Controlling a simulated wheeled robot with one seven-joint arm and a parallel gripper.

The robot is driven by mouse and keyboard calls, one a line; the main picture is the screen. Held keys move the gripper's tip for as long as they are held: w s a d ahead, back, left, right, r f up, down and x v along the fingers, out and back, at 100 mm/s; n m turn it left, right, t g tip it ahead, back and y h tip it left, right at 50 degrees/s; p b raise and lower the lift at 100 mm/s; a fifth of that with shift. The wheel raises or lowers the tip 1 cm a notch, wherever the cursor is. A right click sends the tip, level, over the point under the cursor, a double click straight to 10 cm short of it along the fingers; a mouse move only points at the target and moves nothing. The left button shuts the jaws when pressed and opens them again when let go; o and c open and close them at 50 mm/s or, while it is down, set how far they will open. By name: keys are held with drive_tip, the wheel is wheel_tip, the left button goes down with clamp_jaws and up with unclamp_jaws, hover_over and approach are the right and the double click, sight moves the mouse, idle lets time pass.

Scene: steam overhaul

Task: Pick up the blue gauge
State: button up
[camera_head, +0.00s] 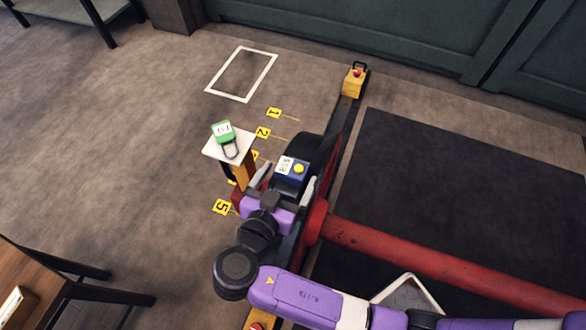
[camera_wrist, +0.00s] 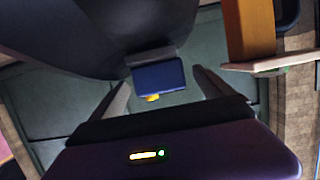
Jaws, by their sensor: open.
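The blue gauge (camera_head: 293,182) is a small box with a white label and a round yellow part on top. In the wrist view the blue gauge (camera_wrist: 158,75) shows ahead as a blue block with a yellow bit at its lower edge. My gripper (camera_head: 285,184) is open, its two pale fingers at either side of the gauge in the head view. In the wrist view my gripper (camera_wrist: 162,78) has the gauge between its fingertips, with a visible gap to each. I cannot tell how far the fingers reach along it.
A green padlock-like item (camera_head: 223,132) lies on a small pale stand (camera_head: 215,151) close to the left of my gripper. A dark wheel (camera_head: 312,150) and a red axle (camera_head: 420,255) are close by. Yellow number markers (camera_head: 263,132) dot the floor. Open floor lies further left.

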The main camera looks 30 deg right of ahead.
sight(296, 163)
drive_tip(key=b+x, duration=0.1)
drive_tip(key=x, duration=0.4)
drive_tip(key=shift+w+d+f, duration=0.1)
drive_tip(key=shift+w+d, duration=0.05)
drive_tip(key=shift+d, duration=0.15)
drive_tip(key=c, duration=1.9)
